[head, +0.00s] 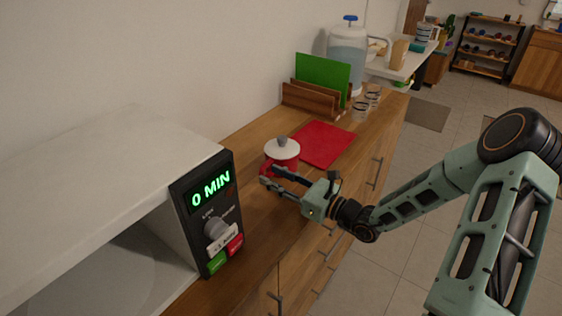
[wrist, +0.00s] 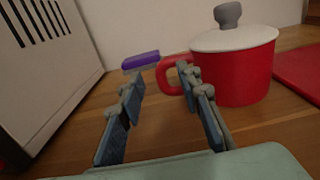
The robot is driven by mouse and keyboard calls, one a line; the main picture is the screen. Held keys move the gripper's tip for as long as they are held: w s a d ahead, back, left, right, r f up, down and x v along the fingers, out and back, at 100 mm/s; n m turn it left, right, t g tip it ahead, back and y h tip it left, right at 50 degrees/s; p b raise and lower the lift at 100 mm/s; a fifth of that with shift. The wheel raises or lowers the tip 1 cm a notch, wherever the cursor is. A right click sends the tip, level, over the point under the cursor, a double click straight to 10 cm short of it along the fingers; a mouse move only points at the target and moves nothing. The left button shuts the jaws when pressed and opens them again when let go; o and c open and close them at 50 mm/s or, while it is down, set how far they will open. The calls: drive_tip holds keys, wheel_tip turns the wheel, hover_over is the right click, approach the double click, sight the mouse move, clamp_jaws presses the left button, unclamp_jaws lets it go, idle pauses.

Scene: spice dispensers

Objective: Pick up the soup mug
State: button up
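The soup mug (head: 283,155) is red with a white lid and a grey knob, and stands upright on the wooden counter. In the wrist view the mug (wrist: 247,72) is at the right, with its red handle (wrist: 168,77) pointing left. My gripper (head: 272,176) is open and low over the counter beside the mug. In the wrist view my gripper (wrist: 158,80) has its right finger overlapping the handle, and part of the handle shows between the fingers. I cannot tell whether they touch. Nothing is held.
A microwave (head: 205,215) stands at the left. A red cutting board (head: 322,144) lies behind the mug, with a wooden rack (head: 310,100) and glasses (head: 361,107) beyond. A small purple-topped object (wrist: 141,60) lies near the wall. Bare counter (wrist: 165,125) surrounds the fingers.

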sight(261, 170)
drive_tip(key=x, duration=0.5)
drive_tip(key=shift+s, duration=0.1)
drive_tip(key=shift+c, duration=0.4)
clamp_jaws()
drive_tip(key=shift+r, duration=0.1)
